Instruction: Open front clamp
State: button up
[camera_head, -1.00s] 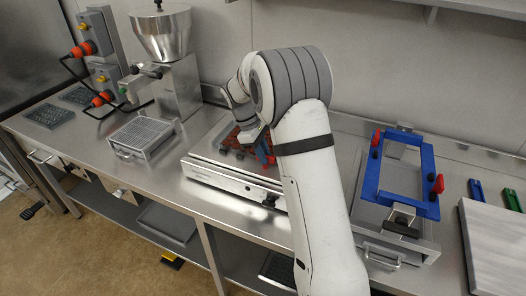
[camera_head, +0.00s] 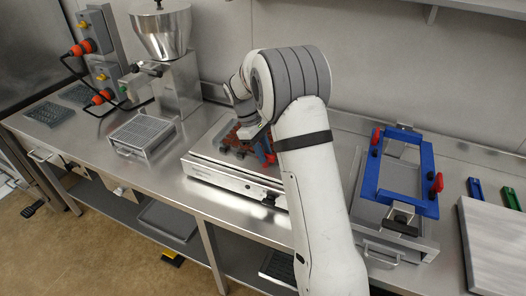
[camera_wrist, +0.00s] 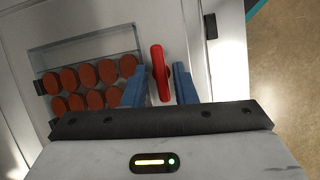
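A red clamp lever (camera_wrist: 160,72) stands up from the metal plate in the wrist view. It is beside a clear-edged mould with several round brown-red pieces (camera_wrist: 88,76). My gripper (camera_wrist: 159,84) has its two blue fingers on either side of the lever, open, with small gaps visible on both sides. Whether the fingertips touch it cannot be told. In the head view my gripper (camera_head: 265,150) is over the low metal station (camera_head: 215,176), and my arm hides part of it.
A blue frame (camera_head: 370,187) with red knobs stands at the right on a metal base. A grey slab (camera_head: 495,245) lies at the far right.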

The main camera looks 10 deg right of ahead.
jog(key=shift+o, duration=0.7)
jog(key=b+v, duration=0.1)
jog(key=v, duration=0.6)
jog(key=shift+r, duration=0.3)
jog(key=shift+w+a, duration=0.1)
jog(key=shift+a, duration=0.05)
jog(key=s+d+r+m+t+y, duration=0.15)
jog(key=s+r, duration=0.25)
jog(key=s, duration=0.4)
jog(key=s+d+r+m+t, duration=0.1)
jog(key=s+r+m+t, duration=0.15)
jog(key=s, duration=0.45)
jog(key=s+f+m+t+y, duration=0.1)
jog(key=s+m, duration=0.4)
jog(key=s, duration=1.1)
jog(key=shift+s+f+m+t+y, duration=0.3)
jog(key=shift+s+f+t+y, duration=0.1)
jog(key=shift+f+t, duration=0.4)
